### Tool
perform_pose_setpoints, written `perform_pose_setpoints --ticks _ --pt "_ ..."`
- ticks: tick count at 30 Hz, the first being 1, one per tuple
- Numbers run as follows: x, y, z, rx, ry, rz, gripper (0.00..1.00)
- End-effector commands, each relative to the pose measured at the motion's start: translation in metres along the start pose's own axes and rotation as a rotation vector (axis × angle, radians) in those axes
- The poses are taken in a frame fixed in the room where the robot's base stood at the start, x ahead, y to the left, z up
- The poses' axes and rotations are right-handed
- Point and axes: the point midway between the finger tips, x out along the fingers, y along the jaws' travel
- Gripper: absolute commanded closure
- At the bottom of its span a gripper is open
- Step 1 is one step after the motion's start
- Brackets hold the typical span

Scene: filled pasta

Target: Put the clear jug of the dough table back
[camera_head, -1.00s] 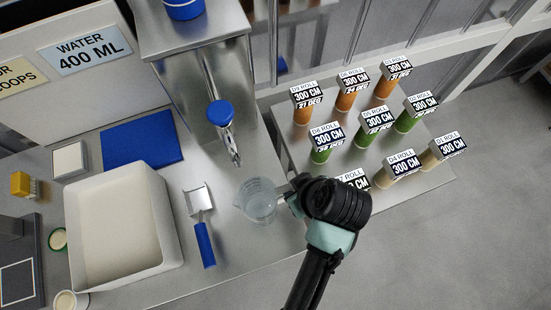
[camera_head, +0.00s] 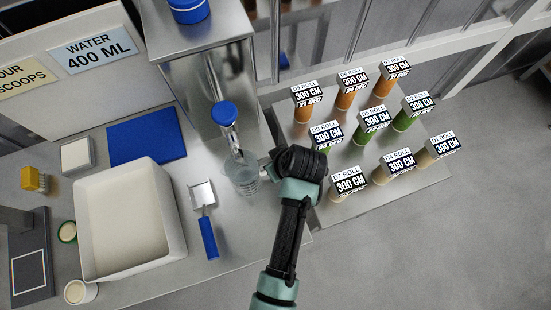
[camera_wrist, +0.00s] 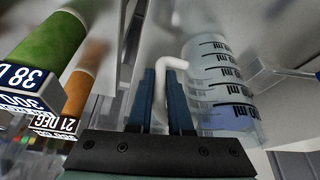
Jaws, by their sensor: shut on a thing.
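The clear jug (camera_head: 242,179) is a see-through measuring jug with dark marks, at the right part of the steel dough table (camera_head: 232,222), close by the tap spout (camera_head: 236,149). My gripper (camera_wrist: 163,92) is shut on the jug's pale handle (camera_wrist: 170,63), which shows between the two blue fingers. In the head view my gripper (camera_head: 267,172) is at the jug's right side, partly hidden by my wrist. I cannot tell whether the jug's base touches the table.
A steel dispenser (camera_head: 185,48) with a blue-capped tap (camera_head: 224,113) stands behind the jug. A scoop (camera_head: 207,225), a white tub (camera_head: 128,225) and a blue mat (camera_head: 144,136) are to the left. Several labelled orange, green and tan rolls (camera_head: 348,183) stand on the right.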

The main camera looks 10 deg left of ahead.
Motion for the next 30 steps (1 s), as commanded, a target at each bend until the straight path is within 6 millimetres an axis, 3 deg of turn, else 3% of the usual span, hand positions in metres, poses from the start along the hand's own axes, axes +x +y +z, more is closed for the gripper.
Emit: perform_pose_setpoints --ticks 3,4,8,20,30 --pt "0.003 0.0 0.001 0.0 0.0 0.0 1.0" --pt "0.002 0.0 0.001 0.0 0.0 0.0 0.77" --pt "0.002 0.0 0.001 0.0 0.0 0.0 0.53" --pt "-0.004 0.0 0.0 0.0 0.001 0.001 0.52" --pt "-0.062 0.001 0.0 0.0 0.003 0.003 0.52"
